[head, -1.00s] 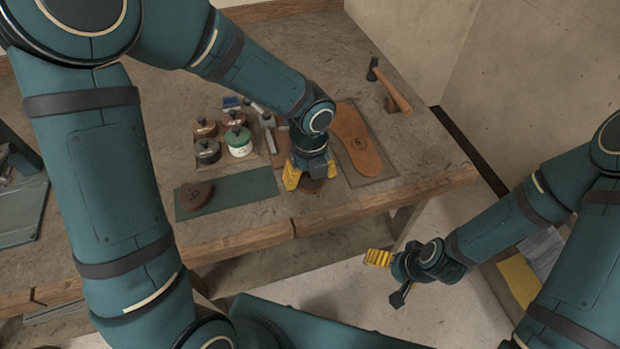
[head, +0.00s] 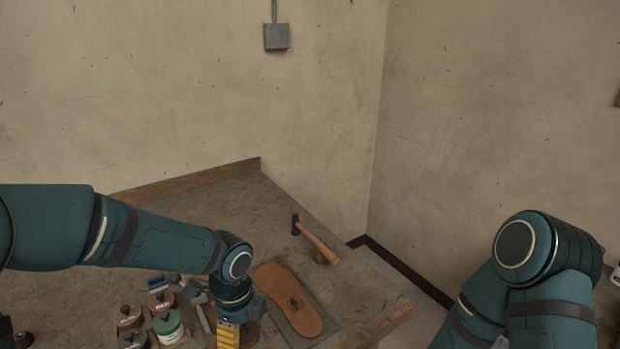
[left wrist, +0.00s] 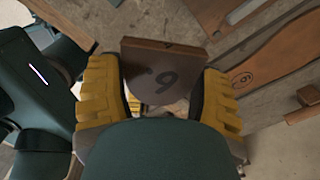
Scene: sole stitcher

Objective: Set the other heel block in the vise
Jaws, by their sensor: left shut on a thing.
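My left gripper (head: 230,336) is at the bottom of the head view, over the bench, with a yellow finger showing. The block also shows partly beside the finger in the head view (head: 251,331). The vise is not in view. My right arm shows at the right, but its gripper is out of frame.
A tan sole (head: 280,290) lies on the bench right of my left gripper. A hammer (head: 318,245) lies behind it near the right edge. Several jars, one with a green label (head: 168,325), stand left of the gripper. The rear bench top (head: 190,215) is clear.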

